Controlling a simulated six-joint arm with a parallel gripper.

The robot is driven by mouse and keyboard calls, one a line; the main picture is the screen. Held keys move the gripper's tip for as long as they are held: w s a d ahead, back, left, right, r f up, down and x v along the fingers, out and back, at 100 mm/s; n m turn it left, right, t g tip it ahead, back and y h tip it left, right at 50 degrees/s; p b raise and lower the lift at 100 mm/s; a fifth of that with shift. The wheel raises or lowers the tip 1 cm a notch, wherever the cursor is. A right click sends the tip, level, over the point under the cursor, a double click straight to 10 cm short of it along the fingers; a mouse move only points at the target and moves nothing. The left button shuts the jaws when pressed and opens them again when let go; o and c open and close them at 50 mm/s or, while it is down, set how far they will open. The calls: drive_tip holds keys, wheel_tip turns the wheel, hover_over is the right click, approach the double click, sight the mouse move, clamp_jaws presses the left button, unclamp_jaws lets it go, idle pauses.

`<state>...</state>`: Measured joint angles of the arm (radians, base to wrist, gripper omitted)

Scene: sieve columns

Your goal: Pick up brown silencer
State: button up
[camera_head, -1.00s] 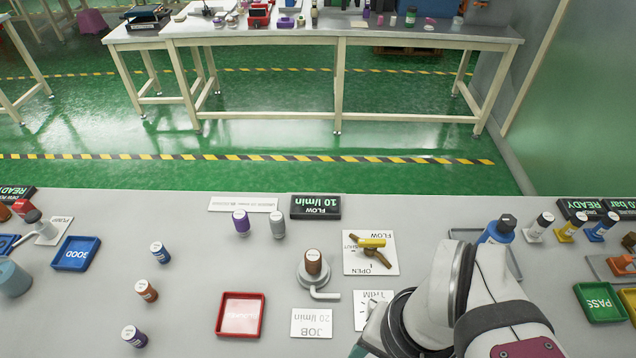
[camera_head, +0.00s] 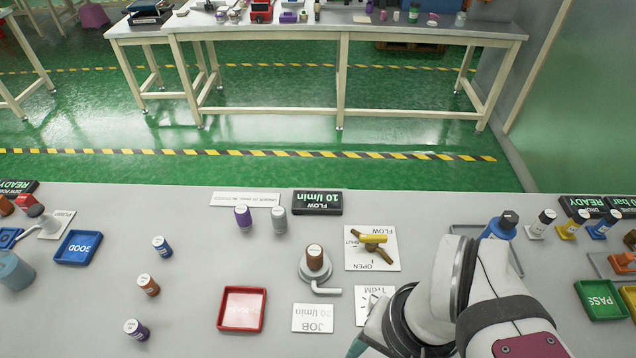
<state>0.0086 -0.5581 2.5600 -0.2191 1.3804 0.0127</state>
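A brown silencer (camera_head: 315,261), a short cylinder with a labelled top, stands upright on a round metal fitting (camera_head: 317,276) with a bent outlet pipe, near the middle of the grey bench. Another, more orange-brown cylinder (camera_head: 149,288) stands on the bench to the left. My arm comes in at the lower right, to the right of the brown silencer and apart from it. Its fingers are not visible; only a teal part beside the wrist shows at the bottom edge.
A yellow-handled valve on a FLOW plate (camera_head: 388,260) is right of the fitting. A blue tray (camera_head: 59,247) is far left.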

drive_tip(key=o, duration=0.3)
drive_tip(key=n+h, duration=0.3)
drive_tip(key=n, duration=2.4)
hover_over(313, 250)
drive_tip(key=a, duration=0.2)
wheel_tip(313, 250, down, 3)
drive_tip(key=shift+n+t+h, duration=0.3)
drive_tip(key=shift+t, duration=0.1)
drive_tip(key=f, duration=0.5)
drive_tip(key=d+f, duration=0.1)
drive_tip(key=f, duration=0.4)
drive_tip(key=d+f, duration=0.1)
drive_tip(key=f, duration=0.4)
drive_tip(key=shift+d+f, duration=0.1)
drive_tip(key=shift+d, duration=0.05)
